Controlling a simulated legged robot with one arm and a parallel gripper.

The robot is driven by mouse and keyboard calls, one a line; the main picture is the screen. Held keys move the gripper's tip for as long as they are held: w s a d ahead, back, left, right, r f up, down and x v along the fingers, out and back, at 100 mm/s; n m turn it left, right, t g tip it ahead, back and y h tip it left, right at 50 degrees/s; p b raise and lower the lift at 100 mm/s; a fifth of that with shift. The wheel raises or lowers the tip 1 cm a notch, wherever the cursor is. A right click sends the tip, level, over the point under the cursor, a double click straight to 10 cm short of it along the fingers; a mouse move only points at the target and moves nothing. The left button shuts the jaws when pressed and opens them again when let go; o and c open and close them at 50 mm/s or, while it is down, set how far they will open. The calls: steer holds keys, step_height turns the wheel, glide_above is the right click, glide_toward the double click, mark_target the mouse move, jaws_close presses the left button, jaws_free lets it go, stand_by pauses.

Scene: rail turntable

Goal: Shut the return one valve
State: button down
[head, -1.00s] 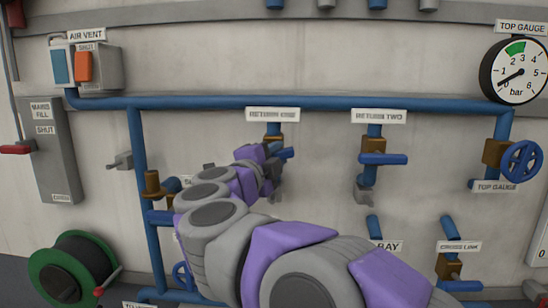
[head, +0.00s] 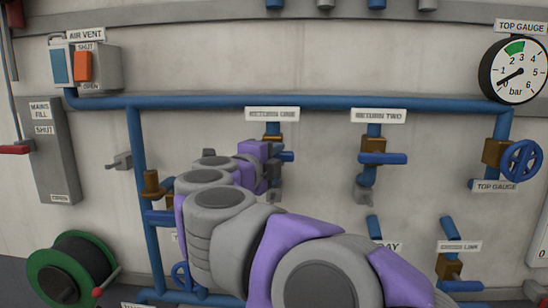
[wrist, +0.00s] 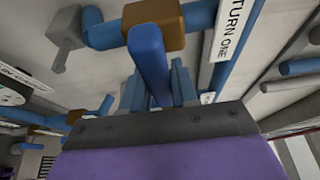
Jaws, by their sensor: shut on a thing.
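The return one valve has a brass body (head: 273,139) on a short vertical blue pipe, under the RETURN ONE label (head: 272,114). The right end of its blue lever (head: 288,156) shows past my gripper (head: 272,172) and looks about level, across the pipe. My gripper hides the rest of it. In the wrist view, the lever (wrist: 149,62) runs from the brass body (wrist: 155,24) down to my gripper (wrist: 158,95), which is shut on it. The exact contact of the fingers is hard to make out.
The return two valve (head: 373,145), with a level blue lever, stands to the right. A blue header pipe (head: 320,103) runs above. A brass-fitted pipe (head: 151,184) stands left, with a hose reel (head: 70,270) below. My arm hides the lower middle pipework.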

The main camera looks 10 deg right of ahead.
steer(key=c, duration=1.2)
jaws_free()
steer(key=shift+f, duration=0.25)
steer(key=shift+c, duration=0.2)
steer(key=shift+o, duration=1.4)
steer(key=shift+w, duration=0.2)
steer(key=shift+r, duration=0.1)
steer(key=shift+s, duration=0.15)
steer(key=b+v, duration=0.2)
steer(key=v, duration=1.5)
steer(key=shift+a, duration=0.35)
steer(key=shift+w, duration=0.2)
